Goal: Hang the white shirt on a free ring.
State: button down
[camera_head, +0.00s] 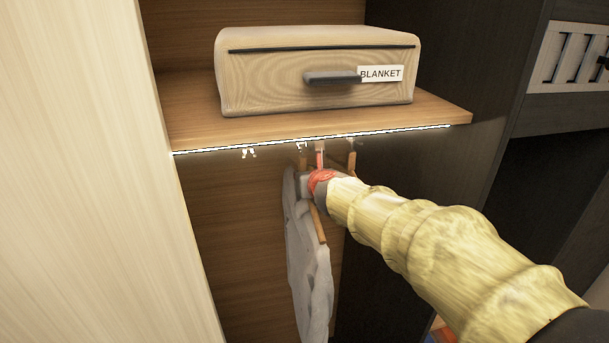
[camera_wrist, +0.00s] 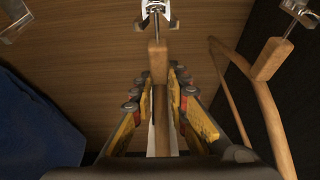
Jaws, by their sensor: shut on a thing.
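In the head view the white shirt (camera_head: 308,262) hangs nearly edge-on below my gripper (camera_head: 319,180), under the shelf. In the wrist view my gripper (camera_wrist: 160,78) is shut on the wooden hanger (camera_wrist: 157,62), its neck pointing up between the yellow fingers. A narrow white strip, likely the shirt, shows beside the hanger. A metal ring fitting (camera_wrist: 154,10) is straight above the hanger neck, at the hook. I cannot tell whether the hook is seated in it. Another ring (camera_head: 248,153) shows bare on the left under the shelf.
A second wooden hanger (camera_wrist: 268,62) hangs close on the right, from another fitting (camera_wrist: 300,12). Blue cloth (camera_wrist: 35,125) lies at the left of the wrist view. The shelf (camera_head: 185,122) with a blanket box (camera_head: 270,75) is just above my gripper; side panels flank the space.

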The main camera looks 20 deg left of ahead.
jog(key=c, duration=1.9)
grip_release()
jog(key=shift+r, duration=0.1)
jog(key=shift+o, duration=1.2)
jog(key=v, duration=1.2)
